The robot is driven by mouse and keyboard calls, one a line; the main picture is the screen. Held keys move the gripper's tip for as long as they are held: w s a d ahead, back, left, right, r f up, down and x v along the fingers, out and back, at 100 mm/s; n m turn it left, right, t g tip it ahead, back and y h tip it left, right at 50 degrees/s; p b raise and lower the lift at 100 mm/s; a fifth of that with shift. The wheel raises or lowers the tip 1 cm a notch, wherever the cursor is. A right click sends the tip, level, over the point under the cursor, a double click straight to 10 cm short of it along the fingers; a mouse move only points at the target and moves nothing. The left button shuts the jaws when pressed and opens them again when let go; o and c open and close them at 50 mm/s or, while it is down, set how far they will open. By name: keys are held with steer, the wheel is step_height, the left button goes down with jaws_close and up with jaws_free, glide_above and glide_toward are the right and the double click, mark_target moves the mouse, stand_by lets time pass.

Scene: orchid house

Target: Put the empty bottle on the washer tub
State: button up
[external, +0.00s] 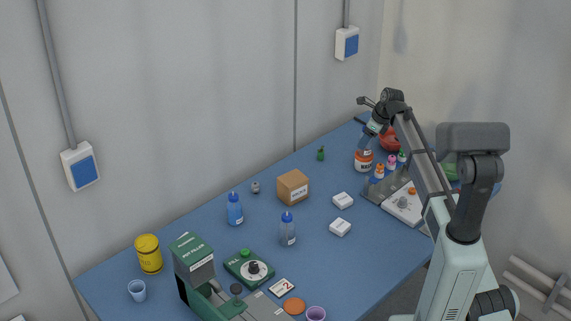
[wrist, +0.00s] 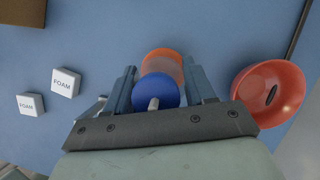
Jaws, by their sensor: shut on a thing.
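My gripper (external: 371,129) is at the far right of the table, shut on a bottle with a blue cap (wrist: 153,92) and a pale nozzle. The bottle's see-through body (external: 366,141) shows faintly below the fingers in the external view. Directly below it stands the white tub with an orange label (external: 364,162); its orange top (wrist: 160,56) shows behind the bottle in the wrist view. I cannot tell whether the bottle's base touches the tub. Two other blue-capped bottles stand mid-table, one blue (external: 235,210) and one clearer (external: 288,231).
A red bowl (wrist: 268,92) sits close right of the gripper. A grey rack with small coloured-cap bottles (external: 380,171) is in front of the tub. Two white foam boxes (external: 342,200) and a brown box (external: 293,187) lie to the left. A green pot filler (external: 193,265) stands front left.

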steer(key=o, duration=1)
steer(key=v, duration=1.2)
steer(key=shift+s+r, duration=0.1)
